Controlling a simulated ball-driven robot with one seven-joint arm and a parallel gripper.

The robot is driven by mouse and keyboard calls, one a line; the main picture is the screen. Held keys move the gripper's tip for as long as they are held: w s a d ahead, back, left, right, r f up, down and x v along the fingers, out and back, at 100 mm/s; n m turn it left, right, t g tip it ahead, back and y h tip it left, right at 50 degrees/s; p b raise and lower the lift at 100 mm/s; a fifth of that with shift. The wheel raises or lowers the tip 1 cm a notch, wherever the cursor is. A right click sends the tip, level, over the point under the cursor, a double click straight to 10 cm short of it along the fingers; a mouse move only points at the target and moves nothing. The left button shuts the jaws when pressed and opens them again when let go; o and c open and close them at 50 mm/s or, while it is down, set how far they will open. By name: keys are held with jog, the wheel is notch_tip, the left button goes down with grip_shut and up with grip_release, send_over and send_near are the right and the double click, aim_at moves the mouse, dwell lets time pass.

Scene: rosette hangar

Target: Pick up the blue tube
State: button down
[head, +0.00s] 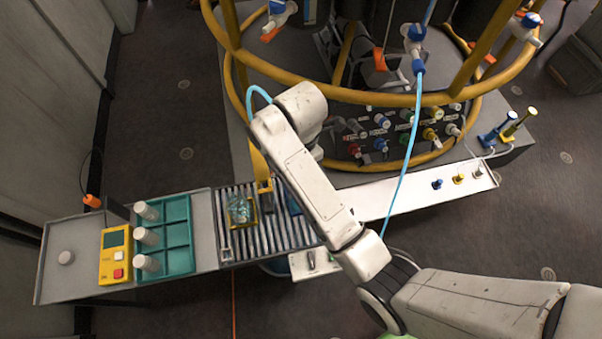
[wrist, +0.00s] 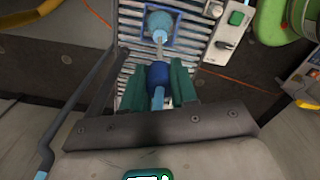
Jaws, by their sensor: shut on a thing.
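The blue tube (wrist: 157,75) is between my gripper's two dark green fingers in the wrist view, with a dark blue part at the fingertips and a lighter blue part towards the palm. My gripper (wrist: 158,88) is shut on it. A thin pale stem and a light blue round end (wrist: 160,24) show beyond it, over a blue square frame (wrist: 178,30) on the ribbed bed; I cannot tell whether they touch the frame. In the head view my arm hides the gripper and the tube.
The roller bed (head: 222,225) carries a yellow frame with a clear bluish piece (head: 240,208). A teal tray (head: 177,215) with three white-capped pieces and a yellow device (head: 115,255) stand left. Yellow rails (head: 370,99) and a hanging blue hose (head: 404,165) are close to my arm.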

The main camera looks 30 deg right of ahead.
jog(key=shift+r+p, duration=2.5)
jog(key=shift+r, duration=1.3)
